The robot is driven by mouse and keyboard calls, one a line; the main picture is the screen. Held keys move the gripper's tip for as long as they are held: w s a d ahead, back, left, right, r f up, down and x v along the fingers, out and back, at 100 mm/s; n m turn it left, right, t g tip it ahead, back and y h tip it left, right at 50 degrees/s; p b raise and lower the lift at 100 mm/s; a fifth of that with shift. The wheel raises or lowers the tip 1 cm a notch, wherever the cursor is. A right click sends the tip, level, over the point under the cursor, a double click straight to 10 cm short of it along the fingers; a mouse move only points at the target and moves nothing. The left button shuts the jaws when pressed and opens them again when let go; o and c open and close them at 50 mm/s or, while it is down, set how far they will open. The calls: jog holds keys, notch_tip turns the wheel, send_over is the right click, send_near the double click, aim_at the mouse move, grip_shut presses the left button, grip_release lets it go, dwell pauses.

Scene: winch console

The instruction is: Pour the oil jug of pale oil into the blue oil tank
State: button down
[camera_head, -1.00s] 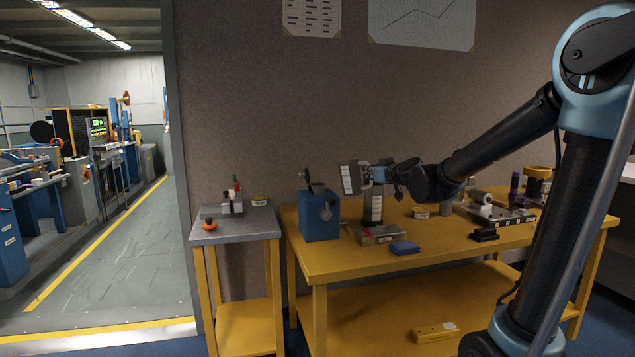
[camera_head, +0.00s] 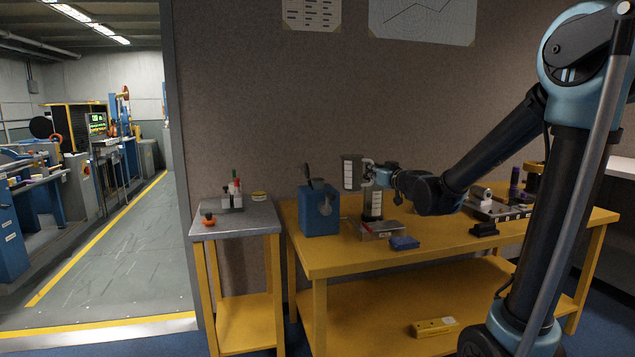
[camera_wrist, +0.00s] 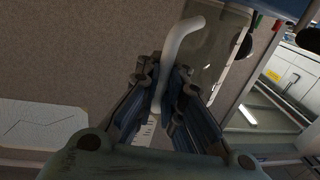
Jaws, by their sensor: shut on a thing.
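The oil jug (camera_head: 352,172) is a see-through grey container with a white scale strip. It is held above the yellow table, roughly upright, up and right of the blue oil tank and apart from it. My gripper (camera_head: 368,174) is on its right side. In the wrist view my gripper (camera_wrist: 165,85) is shut on the jug's pale curved handle (camera_wrist: 178,45), and the clear body (camera_wrist: 215,42) is beyond. The oil level cannot be made out. The blue oil tank (camera_head: 317,220) stands on the table's left end, with a dark lid raised and a round grey part on its front.
A dark cylinder (camera_head: 372,206) with a white strip stands on a metal base (camera_head: 383,231) right of the tank, below the jug. A blue block (camera_head: 404,243) lies in front. The grey side table (camera_head: 240,222) stands left, across a gap. A wall is behind.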

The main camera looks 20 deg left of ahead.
jog(key=shift+r, duration=3)
jog(key=shift+f, duration=0.1)
